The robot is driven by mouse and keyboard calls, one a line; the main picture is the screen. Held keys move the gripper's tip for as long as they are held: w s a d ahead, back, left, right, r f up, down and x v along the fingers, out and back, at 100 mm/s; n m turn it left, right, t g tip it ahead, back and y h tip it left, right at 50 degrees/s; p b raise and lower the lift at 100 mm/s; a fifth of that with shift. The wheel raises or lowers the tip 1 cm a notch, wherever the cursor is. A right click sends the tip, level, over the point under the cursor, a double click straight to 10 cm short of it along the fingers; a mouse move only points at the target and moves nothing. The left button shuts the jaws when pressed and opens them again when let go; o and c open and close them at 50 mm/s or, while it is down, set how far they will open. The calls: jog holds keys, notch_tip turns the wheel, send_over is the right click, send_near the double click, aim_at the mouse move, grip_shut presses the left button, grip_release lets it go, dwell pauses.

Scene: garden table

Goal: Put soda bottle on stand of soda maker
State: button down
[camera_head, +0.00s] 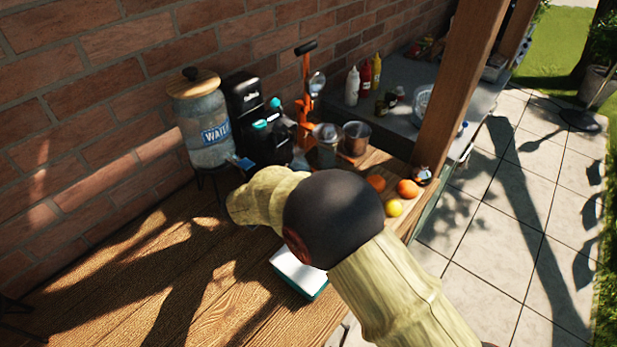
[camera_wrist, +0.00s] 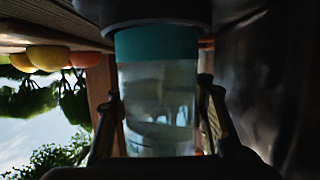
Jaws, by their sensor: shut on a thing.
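The soda bottle (camera_wrist: 158,105) is clear with a teal end band. It fills the middle of the wrist view, which is upside down, with the table at the top. My gripper (camera_wrist: 160,88) is shut on the bottle, one finger on each side. The bottle's teal end meets or nearly meets a dark round surface (camera_wrist: 150,12), which looks like the soda maker's stand; I cannot tell whether they touch. In the head view the black soda maker (camera_head: 243,98) stands by the brick wall. My arm hides part of the area around the gripper there.
A water dispenser (camera_head: 207,128) stands left of the soda maker. An orange press (camera_head: 305,100) and metal cups (camera_head: 356,137) stand to its right. Oranges (camera_head: 408,188) and a lemon (camera_head: 394,208) lie near the table's right edge. The front left of the wooden table (camera_head: 110,262) is mostly clear.

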jog(key=shift+f, duration=0.3)
jog(key=shift+r, duration=0.1)
jog(key=c, duration=1)
grip_release()
jog(key=shift+f, duration=0.2)
jog(key=shift+o, duration=0.2)
jog(key=shift+a+r, duration=0.1)
jog(key=shift+r, duration=0.05)
jog(key=p+v, duration=0.3)
jog(key=v, duration=0.8)
jog(key=shift+s+a+r, duration=0.15)
jog(key=shift+s+r, duration=0.05)
jog(key=shift+s, duration=0.05)
